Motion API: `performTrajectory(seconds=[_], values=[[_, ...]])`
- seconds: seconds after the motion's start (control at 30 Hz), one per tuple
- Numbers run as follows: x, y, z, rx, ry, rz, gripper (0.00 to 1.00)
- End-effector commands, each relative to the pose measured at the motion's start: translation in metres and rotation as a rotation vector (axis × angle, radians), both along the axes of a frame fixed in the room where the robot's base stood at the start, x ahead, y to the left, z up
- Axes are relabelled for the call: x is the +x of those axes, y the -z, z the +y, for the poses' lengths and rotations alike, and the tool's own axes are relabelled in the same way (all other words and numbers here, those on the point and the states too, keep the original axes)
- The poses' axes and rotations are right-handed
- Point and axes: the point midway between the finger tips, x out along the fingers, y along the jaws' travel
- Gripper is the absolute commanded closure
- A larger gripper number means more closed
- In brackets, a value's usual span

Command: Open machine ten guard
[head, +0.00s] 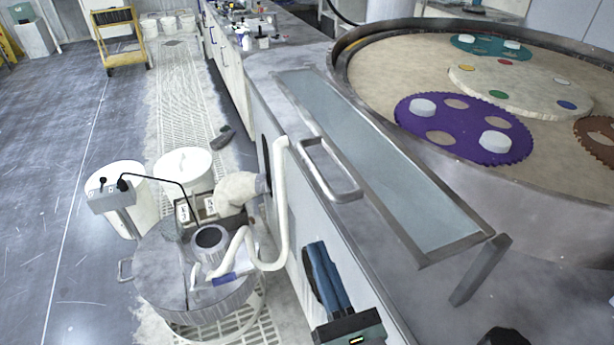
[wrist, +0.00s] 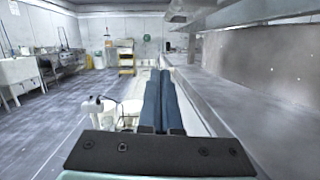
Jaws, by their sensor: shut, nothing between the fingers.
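In the head view, a long pale translucent panel in a metal frame (head: 400,190), which looks like the guard, lies along the near rim of the polishing machine. A grey metal loop handle (head: 345,194) stands out from its left long side. My gripper (head: 317,247) is below the handle in the picture, beside the machine's side wall, and apart from the handle. Its two dark blue fingers lie together, shut and empty. They also show in the wrist view (wrist: 160,74), pointing down the aisle. The handle cannot be made out in the wrist view.
The round platen (head: 380,75) carries a purple toothed carrier (head: 465,117). A lidded drum (head: 200,290) with a pale hose (head: 281,200) stands close left of my gripper. White buckets (head: 183,163) stand behind it. The floor farther left is clear; a yellow cart (head: 120,45) is distant.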

Motion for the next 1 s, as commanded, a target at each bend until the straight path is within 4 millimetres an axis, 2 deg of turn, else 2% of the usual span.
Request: performTrajectory(seconds=[0.1, 0.27, 0.73, 0.8, 1.0], values=[[0.001, -0.001, -0.003, 0.122, -0.031, 0.01, 1.0], [0.011, -0.006, 0.0, 0.149, -0.04, 0.011, 1.0], [0.097, -0.028, 0.027, 0.143, -0.039, 0.01, 1.0], [0.095, -0.045, 0.022, 0.141, -0.036, 0.009, 1.0], [0.096, -0.062, 0.017, 0.141, -0.036, 0.01, 1.0]])
